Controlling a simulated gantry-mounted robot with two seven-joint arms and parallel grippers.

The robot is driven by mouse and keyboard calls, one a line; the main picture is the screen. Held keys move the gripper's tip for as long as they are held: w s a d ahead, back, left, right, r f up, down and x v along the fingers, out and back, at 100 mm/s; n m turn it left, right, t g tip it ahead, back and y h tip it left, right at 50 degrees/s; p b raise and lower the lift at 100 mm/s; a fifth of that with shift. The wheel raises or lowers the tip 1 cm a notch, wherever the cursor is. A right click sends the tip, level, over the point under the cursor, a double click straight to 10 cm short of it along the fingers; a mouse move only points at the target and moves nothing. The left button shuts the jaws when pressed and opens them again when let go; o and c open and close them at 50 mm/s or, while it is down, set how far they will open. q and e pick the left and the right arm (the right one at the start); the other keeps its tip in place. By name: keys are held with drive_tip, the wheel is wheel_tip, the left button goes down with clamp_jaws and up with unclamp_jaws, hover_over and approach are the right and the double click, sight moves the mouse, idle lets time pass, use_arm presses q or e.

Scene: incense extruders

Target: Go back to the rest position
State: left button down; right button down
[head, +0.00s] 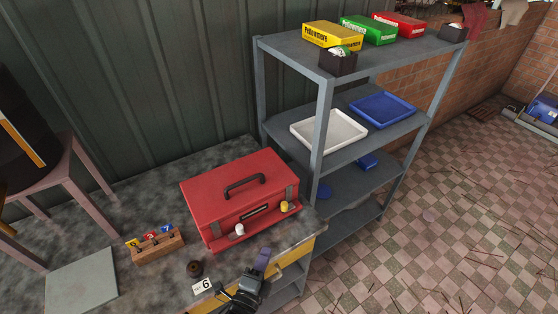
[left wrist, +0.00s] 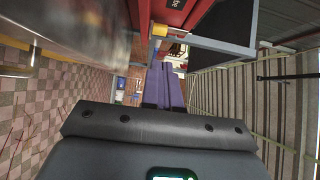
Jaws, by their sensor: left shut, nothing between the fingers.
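My left gripper (head: 263,259) is at the front edge of the workbench, in front of the red toolbox's right part. Its purple fingers are together with nothing between them. They also show in the middle of the left wrist view (left wrist: 165,86). The red toolbox (head: 232,204) is closed, with a dark handle on top and a white and a yellow knob on its front ledge. My right gripper is in neither view.
Left of my gripper are a card marked 6 (head: 202,285), a small dark round piece (head: 194,268) and a wooden block (head: 158,245) with coloured tags. A grey metal shelf (head: 318,130) with boxes and trays stands behind. Checkered floor (head: 450,220) lies open at right.

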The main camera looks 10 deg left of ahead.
use_arm(q)
drive_tip(key=s+a+f+n+g+y, duration=0.2)
drive_tip(key=s+a+n+g, duration=0.45)
drive_tip(key=s+n, duration=0.4)
drive_tip(key=s+a+f+n+g+y, duration=0.15)
drive_tip(key=s+a+n+g, duration=0.55)
drive_tip(key=s, duration=0.7)
wheel_tip(320, 180, up, 30)
drive_tip(key=p, duration=2.9)
drive_tip(key=shift+w+d+r+n+p, duration=0.15)
drive_tip(key=shift+w+d+n+p, duration=0.2)
drive_tip(key=shift+n+p, duration=0.1)
drive_tip(key=shift+g, duration=0.25)
